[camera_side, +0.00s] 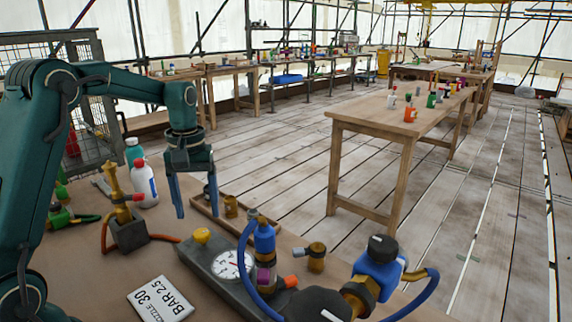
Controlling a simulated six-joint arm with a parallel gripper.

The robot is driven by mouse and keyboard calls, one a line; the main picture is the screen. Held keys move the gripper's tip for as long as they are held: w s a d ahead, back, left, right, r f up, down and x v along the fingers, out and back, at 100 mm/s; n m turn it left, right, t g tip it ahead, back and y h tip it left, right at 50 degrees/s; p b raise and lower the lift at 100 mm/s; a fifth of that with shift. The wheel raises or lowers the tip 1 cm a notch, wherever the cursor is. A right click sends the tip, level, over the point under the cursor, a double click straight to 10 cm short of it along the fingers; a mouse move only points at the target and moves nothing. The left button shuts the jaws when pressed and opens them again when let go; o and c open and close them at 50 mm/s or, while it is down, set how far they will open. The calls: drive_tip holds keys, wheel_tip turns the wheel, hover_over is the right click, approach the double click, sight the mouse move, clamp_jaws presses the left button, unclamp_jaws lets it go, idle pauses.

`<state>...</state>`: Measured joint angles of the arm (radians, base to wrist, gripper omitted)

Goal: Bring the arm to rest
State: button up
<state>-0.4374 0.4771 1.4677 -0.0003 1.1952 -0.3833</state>
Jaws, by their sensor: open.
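My gripper (194,200) points down above the near table, left of the picture's middle. Its two blue fingers are apart and nothing shows between them. A brass finial-like piece (113,185) stands upright on a dark block (128,235), left of my gripper. The gripper appears apart from the things on the table.
A white bottle with a red cap (145,185) stands close behind the brass piece. A gauge block (228,264), a blue-bodied fitting (264,238), a blue valve with hose (380,262) and a label card (160,298) crowd the near table (100,290). A wooden table (385,112) stands beyond.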

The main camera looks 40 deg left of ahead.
drive_tip(key=s+d+r+m+t, duration=0.3)
drive_tip(key=s+d+r+m, duration=0.15)
drive_tip(key=d+r, duration=0.45)
drive_tip(key=s+d+f+m+t, duration=0.1)
drive_tip(key=s+d+m, duration=0.1)
drive_tip(key=s, duration=0.3)
drive_tip(key=s+d+f+m+t, duration=0.1)
drive_tip(key=s+d+f+m, duration=0.1)
drive_tip(key=s+m, duration=0.1)
drive_tip(key=shift+s+d+f+t, duration=0.3)
drive_tip(key=shift+s+d, duration=0.05)
drive_tip(key=shift+s, duration=0.55)
